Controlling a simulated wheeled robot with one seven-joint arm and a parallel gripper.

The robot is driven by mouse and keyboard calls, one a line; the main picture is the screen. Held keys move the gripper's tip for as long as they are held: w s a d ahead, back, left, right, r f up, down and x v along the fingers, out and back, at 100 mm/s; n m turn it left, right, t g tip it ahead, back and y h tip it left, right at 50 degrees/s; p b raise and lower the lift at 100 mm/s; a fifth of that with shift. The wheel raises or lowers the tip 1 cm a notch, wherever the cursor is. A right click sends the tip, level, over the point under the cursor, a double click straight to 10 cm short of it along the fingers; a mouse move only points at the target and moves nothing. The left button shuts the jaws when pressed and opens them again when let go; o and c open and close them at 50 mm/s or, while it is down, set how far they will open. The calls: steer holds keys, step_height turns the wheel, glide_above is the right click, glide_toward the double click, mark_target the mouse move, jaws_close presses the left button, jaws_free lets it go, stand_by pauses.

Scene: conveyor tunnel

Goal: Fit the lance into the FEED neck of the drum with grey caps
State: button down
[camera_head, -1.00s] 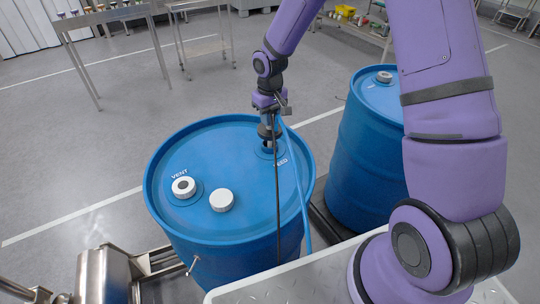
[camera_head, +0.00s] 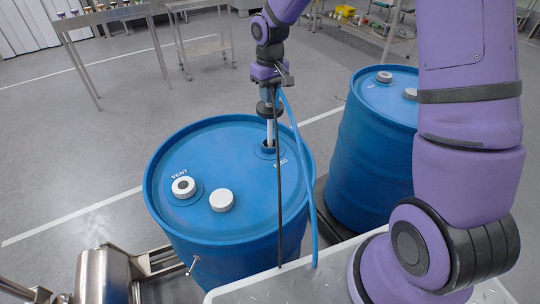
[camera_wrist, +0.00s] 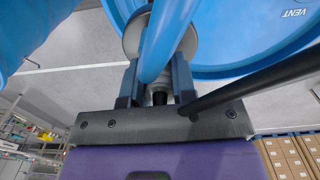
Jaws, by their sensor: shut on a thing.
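The near blue drum (camera_head: 235,255) stands upright with its top facing up. My gripper (camera_head: 269,88) is above the FEED neck, shut on the lance (camera_head: 269,130). The lance hangs roughly upright, with its dark collar clear above the drum top and its pale tube reaching down to the neck. Its lower tip is hidden at the neck. In the wrist view, the hose hides part of my gripper (camera_wrist: 156,84).
A blue hose (camera_head: 303,170) and a dark cable run down from my gripper. A second blue drum (camera_head: 370,150) with pale caps stands at the right. A steel table (camera_head: 100,18) is behind left. A metal platform edge (camera_head: 290,285) lies in front.

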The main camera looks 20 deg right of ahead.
step_height(320, 180, up, 12)
steer(key=shift+r, duration=0.15)
stand_by(0.9)
step_height(320, 180, up, 7)
steer(key=shift+r, duration=0.2)
stand_by(0.8)
stand_by(1.0)
